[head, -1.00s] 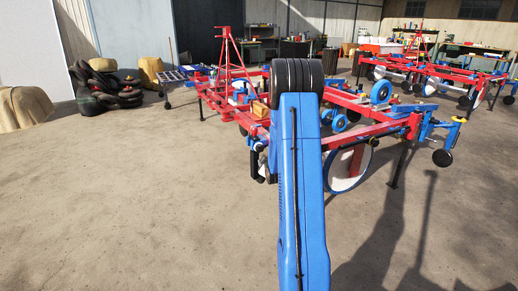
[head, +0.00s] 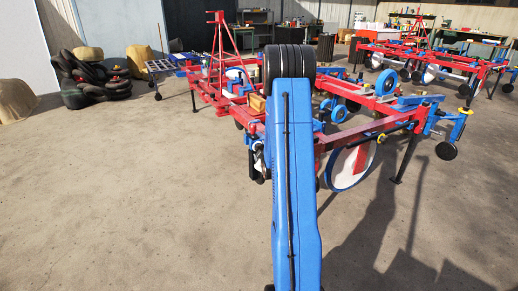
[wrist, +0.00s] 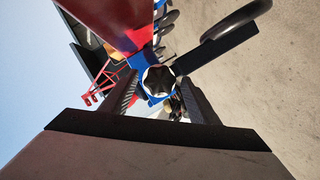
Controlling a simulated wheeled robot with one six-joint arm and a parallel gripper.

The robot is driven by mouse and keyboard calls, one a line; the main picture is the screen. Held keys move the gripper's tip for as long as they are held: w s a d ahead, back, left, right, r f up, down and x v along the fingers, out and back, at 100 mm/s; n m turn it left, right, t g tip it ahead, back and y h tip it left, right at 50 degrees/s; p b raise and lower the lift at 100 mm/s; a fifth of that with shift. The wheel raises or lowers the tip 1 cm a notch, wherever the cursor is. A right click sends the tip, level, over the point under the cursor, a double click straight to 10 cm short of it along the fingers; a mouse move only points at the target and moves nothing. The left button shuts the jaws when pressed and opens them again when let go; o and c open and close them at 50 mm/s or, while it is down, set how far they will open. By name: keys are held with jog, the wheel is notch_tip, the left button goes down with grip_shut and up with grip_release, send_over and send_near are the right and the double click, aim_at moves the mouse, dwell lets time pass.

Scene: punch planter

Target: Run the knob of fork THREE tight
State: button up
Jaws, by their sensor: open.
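In the wrist view a black star-shaped knob (wrist: 158,80) with a pale rim shows in front of a blue bracket (wrist: 143,62). My gripper (wrist: 159,88) is open, with one dark finger on each side of the knob in the picture. I cannot tell whether the fingers touch it or how deep it sits between them. No fork number is readable. In the head view my arm hides the gripper and the knob at the near end of the red and blue planter (head: 335,140).
A red beam (wrist: 112,22) and a dark wheel (wrist: 236,20) lie close beyond the fingers. A white disc (head: 350,168) stands at the planter's near side. The near floor is clear.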

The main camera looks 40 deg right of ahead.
jog(key=shift+c, duration=0.6)
jog(key=c, duration=0.9)
jog(key=shift+d+m+y, duration=0.15)
jog(key=shift+m+y, duration=0.45)
jog(key=shift+m, duration=0.4)
jog(key=shift+m+y, duration=0.8)
jog(key=shift+m, duration=0.3)
jog(key=o, duration=1)
jog(key=shift+r, duration=0.1)
